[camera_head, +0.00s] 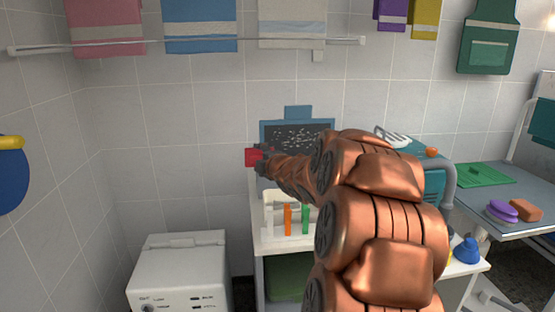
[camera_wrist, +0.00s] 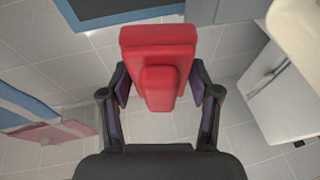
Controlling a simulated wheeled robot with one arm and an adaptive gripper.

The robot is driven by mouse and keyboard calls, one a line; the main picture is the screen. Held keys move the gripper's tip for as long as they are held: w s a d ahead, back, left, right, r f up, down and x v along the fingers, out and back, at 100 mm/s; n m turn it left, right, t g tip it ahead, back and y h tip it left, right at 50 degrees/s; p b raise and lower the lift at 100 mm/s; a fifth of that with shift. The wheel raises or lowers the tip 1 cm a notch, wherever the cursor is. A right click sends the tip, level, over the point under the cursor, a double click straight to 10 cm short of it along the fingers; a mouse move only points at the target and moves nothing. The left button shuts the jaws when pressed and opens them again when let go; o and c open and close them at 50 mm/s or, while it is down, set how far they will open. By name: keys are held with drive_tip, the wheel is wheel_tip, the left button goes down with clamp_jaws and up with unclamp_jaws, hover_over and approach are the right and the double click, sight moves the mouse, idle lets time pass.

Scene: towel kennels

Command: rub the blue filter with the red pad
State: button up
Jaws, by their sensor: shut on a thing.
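The blue filter (camera_head: 284,112) stands against the tiled wall behind the counter in the head view. Its dark screen (camera_head: 300,132) has pale specks on it, and my arm hides its lower right part. A strip of its blue frame (camera_wrist: 125,20) and dark face shows at the top of the wrist view. The red pad (camera_head: 251,157) is at the filter's left edge in the head view. My gripper (camera_wrist: 160,92) is shut on the handle of the red pad (camera_wrist: 158,45). I cannot tell whether the pad touches the filter.
A white counter (camera_head: 265,240) holds a rack with orange and green items (camera_head: 288,218). A white appliance (camera_head: 178,270) stands at lower left. Towels hang from a rail (camera_head: 190,45) above. A side table (camera_head: 520,195) at right carries a purple item (camera_head: 502,208) and an orange-brown block (camera_head: 525,210).

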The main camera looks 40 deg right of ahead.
sight(270, 142)
drive_tip(key=shift+w+d+r+n+t+y+p, duration=0.1)
drive_tip(key=shift+d+r+n+t+p, duration=0.25)
drive_tip(key=shift+d, duration=0.65)
drive_tip(key=shift+s+d+r+n+t+y+p, duration=0.1)
drive_tip(key=shift+d+r+n+t+p, duration=0.25)
drive_tip(key=shift+d, duration=0.7)
drive_tip(key=shift+w+d+r+n+t+y+p, duration=0.15)
drive_tip(key=shift+d+t+p, duration=0.3)
drive_tip(key=shift+d, duration=0.55)
drive_tip(key=shift+w+d+p, duration=0.5)
drive_tip(key=shift+w+d, duration=0.35)
drive_tip(key=shift+w, duration=0.2)
